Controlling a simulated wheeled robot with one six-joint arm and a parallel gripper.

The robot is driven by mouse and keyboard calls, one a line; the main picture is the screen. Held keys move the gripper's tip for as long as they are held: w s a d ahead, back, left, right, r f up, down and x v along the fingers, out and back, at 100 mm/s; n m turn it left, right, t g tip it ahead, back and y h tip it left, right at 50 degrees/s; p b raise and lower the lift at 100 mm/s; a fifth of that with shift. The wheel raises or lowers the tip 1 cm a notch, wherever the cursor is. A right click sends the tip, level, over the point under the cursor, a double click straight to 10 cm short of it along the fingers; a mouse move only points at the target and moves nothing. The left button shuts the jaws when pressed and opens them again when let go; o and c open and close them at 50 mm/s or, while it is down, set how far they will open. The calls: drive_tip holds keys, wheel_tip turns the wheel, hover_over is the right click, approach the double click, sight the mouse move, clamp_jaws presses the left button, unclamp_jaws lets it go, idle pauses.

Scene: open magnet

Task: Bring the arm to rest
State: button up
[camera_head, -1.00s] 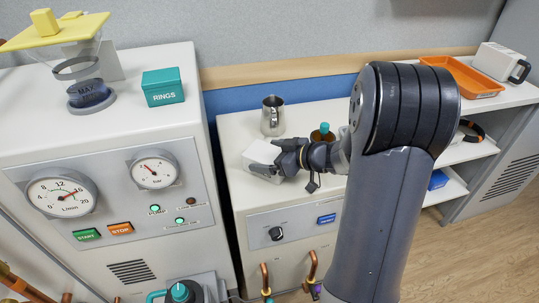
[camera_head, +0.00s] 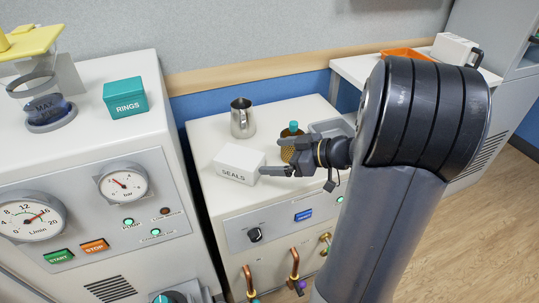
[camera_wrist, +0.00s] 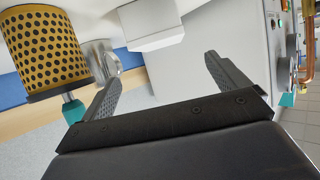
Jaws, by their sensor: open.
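My gripper (camera_head: 280,161) is at the end of my dark grey arm, above the middle white cabinet (camera_head: 215,135). Its two fingers are spread apart in the wrist view (camera_wrist: 165,82), with nothing between them. A white box marked SEALS (camera_head: 239,163) sits on the cabinet top just left of the fingertips in the head view. It also shows ahead of the open fingers in the wrist view (camera_wrist: 150,25). A gap shows between the box and the fingers there.
A steel jug (camera_head: 242,118) is behind the box. A grey tray (camera_head: 330,128) is behind my wrist. A teal RINGS box (camera_head: 125,97) sits on the left cabinet.

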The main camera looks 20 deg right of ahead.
sight(244, 158)
idle(0.4)
drive_tip(key=x, duration=1.2)
drive_tip(key=shift+s+d+f, duration=0.1)
drive_tip(key=shift+f+b, duration=0.25)
drive_tip(key=shift+b, duration=0.1)
drive_tip(key=shift+r+p, duration=0.35)
drive_tip(key=shift+p, duration=0.05)
drive_tip(key=shift+f, duration=0.2)
